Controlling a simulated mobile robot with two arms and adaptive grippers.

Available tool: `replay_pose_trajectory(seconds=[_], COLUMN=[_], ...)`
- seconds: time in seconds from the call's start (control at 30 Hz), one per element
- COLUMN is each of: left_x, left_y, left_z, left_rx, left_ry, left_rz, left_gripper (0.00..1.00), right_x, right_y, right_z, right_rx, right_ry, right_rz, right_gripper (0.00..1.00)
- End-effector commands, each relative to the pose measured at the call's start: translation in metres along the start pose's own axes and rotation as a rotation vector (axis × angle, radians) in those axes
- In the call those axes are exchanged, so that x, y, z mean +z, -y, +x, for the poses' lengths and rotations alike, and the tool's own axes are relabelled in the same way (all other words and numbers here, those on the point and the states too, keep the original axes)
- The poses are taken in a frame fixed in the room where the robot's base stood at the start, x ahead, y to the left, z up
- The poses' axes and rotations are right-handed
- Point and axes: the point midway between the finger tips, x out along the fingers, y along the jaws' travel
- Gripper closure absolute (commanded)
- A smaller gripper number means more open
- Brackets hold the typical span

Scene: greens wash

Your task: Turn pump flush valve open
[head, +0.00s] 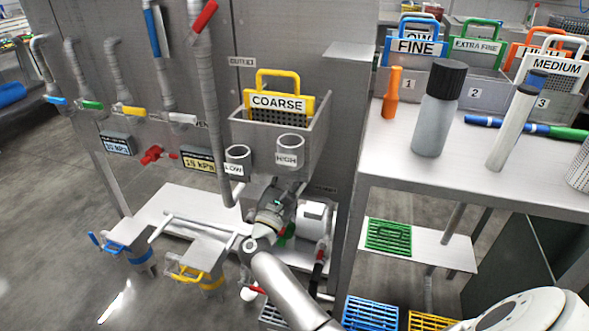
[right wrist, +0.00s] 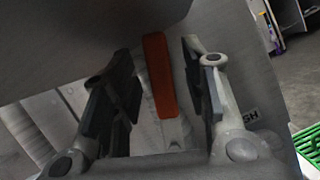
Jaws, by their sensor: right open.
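In the right wrist view a red-orange lever handle (right wrist: 160,75) stands nearly upright on a pale stem. A partly hidden label ending in "SH" (right wrist: 250,117) is on the surface to its right. My right gripper (right wrist: 158,90) is open, with one finger on each side of the handle and visible gaps on both sides. In the head view my right gripper (head: 270,212) is low in front of the panel, below the HIGH cup and left of a white pump-like unit (head: 313,220). The handle between the fingers is hidden there. My left gripper is out of view.
The COARSE basket (head: 275,103) sits in a grey holder above the gripper, with LOW (head: 238,160) and HIGH (head: 289,150) cups below it. A steel table (head: 400,150) with bottles stands right. A green grate (head: 388,237) lies on a lower shelf. The floor at left is mostly clear.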

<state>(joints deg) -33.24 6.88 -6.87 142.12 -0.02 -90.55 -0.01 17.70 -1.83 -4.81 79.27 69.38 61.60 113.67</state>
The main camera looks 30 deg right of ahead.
Motion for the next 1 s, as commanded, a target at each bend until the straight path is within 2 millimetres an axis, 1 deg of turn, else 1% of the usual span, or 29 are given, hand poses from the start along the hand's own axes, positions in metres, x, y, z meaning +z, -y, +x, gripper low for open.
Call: replay_pose_trajectory(seconds=[0.03,0.07,0.33,0.37,0.6,0.7,0.73,0.8,0.9,1.0], left_x=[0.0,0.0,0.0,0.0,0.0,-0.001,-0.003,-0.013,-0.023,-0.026], left_y=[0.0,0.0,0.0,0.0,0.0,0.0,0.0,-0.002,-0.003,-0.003], left_z=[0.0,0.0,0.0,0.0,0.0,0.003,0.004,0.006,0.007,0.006], left_rx=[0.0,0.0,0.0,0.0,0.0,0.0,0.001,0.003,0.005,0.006], left_ry=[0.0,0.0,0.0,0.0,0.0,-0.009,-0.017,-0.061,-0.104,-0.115], left_rz=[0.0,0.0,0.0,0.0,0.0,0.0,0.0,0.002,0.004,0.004], left_gripper=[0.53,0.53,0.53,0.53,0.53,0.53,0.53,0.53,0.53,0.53], right_x=[0.0,0.0,0.0,0.0,0.0,-0.001,-0.001,-0.002,-0.002,-0.003], right_y=[0.0,0.0,0.0,0.0,0.0,-0.003,-0.004,-0.009,-0.016,-0.021], right_z=[0.0,0.0,-0.001,-0.001,-0.001,-0.001,-0.001,-0.002,-0.002,-0.002], right_rx=[0.0,0.0,0.0,0.0,0.001,0.016,0.023,0.045,0.081,0.11], right_ry=[0.0,0.0,0.0,0.0,0.0,-0.001,0.0,-0.001,-0.001,-0.001], right_rz=[0.0,0.0,0.0,0.0,-0.004,-0.037,-0.056,-0.108,-0.194,-0.265], right_gripper=[0.6,0.64,0.99,1.0,1.0,1.0,1.0,1.0,1.0,1.0])
